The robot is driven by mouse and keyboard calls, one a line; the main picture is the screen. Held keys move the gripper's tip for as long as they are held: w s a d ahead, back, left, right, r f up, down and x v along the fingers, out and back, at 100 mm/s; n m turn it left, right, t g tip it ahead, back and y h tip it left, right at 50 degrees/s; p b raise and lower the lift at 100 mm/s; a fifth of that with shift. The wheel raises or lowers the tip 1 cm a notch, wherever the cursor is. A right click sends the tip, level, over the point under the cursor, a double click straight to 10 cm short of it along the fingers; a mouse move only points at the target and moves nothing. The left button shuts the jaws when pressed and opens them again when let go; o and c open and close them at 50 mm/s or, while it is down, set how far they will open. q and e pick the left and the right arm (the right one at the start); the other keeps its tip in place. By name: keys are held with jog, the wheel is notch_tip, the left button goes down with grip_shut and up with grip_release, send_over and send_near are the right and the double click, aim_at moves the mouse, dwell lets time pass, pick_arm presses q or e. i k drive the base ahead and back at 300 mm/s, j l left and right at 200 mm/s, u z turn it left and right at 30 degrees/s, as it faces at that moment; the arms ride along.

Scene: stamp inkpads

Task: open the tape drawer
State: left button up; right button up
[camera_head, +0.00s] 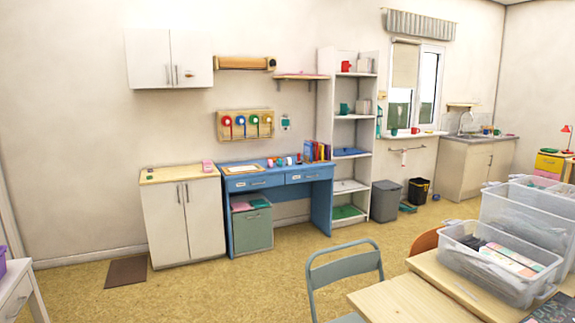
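A blue desk (325,203) stands against the far wall, well away from me. Its left drawer (246,184) and right drawer (318,174) both look shut. Each has a handle and a small pale label, too small to read, so I cannot tell which one is the tape drawer. No tape can be made out. Neither of my grippers is in view.
A low white cabinet (184,222) stands left of the desk and a tall white shelf (328,100) right of it. A grey chair (343,272) and a wooden table (412,300) with clear bins (498,282) fill the near right. Open floor (215,290) lies before the desk.

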aim_at(265, 181)
jog(key=i+j+u, duration=0.15)
jog(key=i, duration=0.15)
jog(key=i+j+u, duration=0.2)
jog(key=i+l+u, duration=0.1)
jog(key=i+u, duration=0.3)
jog(key=i, duration=1.4)
jog(key=i+z, duration=0.2)
jog(key=i, duration=0.35)
jog(key=i+j+z, duration=0.2)
jog(key=i, duration=0.4)
jog(key=i+j+z, duration=0.15)
jog(key=i, duration=0.4)
